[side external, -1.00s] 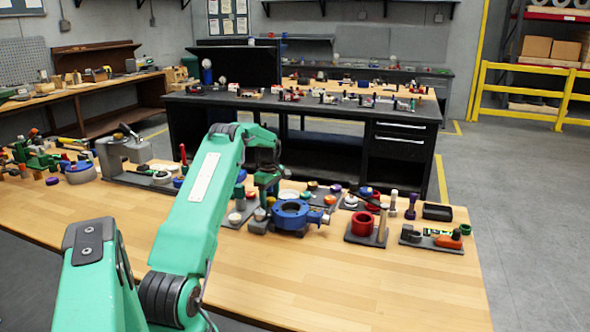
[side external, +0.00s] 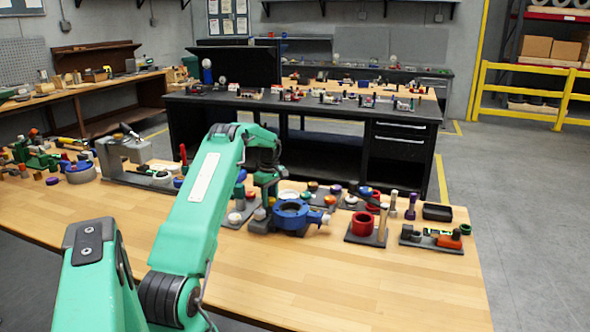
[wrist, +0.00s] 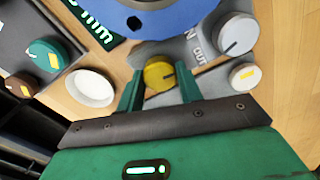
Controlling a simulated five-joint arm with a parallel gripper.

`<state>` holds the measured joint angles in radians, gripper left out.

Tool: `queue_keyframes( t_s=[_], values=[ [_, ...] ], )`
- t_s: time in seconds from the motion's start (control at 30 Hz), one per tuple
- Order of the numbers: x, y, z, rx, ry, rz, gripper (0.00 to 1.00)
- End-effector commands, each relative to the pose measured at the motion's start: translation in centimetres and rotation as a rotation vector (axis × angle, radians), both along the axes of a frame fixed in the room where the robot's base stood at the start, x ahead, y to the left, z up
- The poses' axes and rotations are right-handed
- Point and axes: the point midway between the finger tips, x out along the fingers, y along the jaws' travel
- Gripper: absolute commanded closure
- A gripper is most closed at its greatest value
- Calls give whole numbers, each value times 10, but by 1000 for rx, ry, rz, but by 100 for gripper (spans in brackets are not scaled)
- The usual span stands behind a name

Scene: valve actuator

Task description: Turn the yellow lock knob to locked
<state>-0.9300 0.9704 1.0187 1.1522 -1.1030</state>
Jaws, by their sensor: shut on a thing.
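The yellow lock knob (wrist: 158,74) is round, with a dark pointer line on its top. In the wrist view it sits between the two green fingers of my gripper (wrist: 158,88), near the blue valve body (wrist: 175,15). My gripper is shut on the knob, one finger on each side. In the side external view the blue valve body (side external: 292,214) stands on the wooden bench, and my gripper (side external: 264,200) is down at its left. The yellow knob is hidden there behind my gripper. I cannot read the locked mark.
A grey knob (wrist: 237,36) and a white knob with an orange mark (wrist: 244,76) stand to the right in the wrist view. A white round cap (wrist: 91,88) and a green knob (wrist: 46,55) are to the left. The front of the wooden bench (side external: 330,285) is clear.

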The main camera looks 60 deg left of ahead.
Motion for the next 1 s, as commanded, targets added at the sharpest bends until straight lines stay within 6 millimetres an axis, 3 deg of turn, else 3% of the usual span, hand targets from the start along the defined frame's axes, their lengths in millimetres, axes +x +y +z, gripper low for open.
queue_keyframes(
  t_s=[1.0],
  values=[
    [0, 0, 2, -1, 1, -892, 87]
  ],
)
